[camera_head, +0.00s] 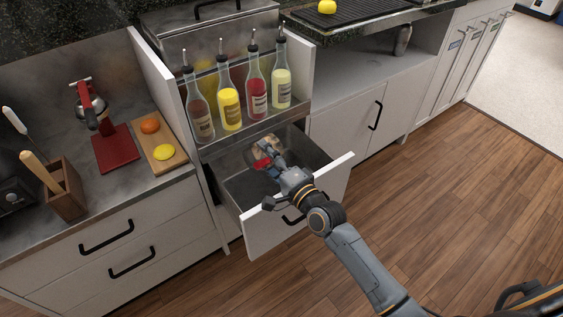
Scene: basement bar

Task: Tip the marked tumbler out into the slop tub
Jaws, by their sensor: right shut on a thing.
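My right gripper (267,159) reaches in from the lower right over the pulled-out drawer with the grey metal tub (238,188). It is shut on a small tan and red thing, which seems to be the tumbler (264,146). The tumbler is small and partly hidden by the fingers. I cannot make out its mark, its exact tilt or whether anything is in it. It shows over the back part of the tub; I cannot tell whether it touches the tub. My left gripper is not in view.
Bottles with pourers, one of them yellow (229,106), stand in a metal rack just behind the tub. A white drawer front (270,229) borders it in front. A cutting board (153,141) with fruit and a red juicer (113,148) are on the left counter. The wooden floor is clear.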

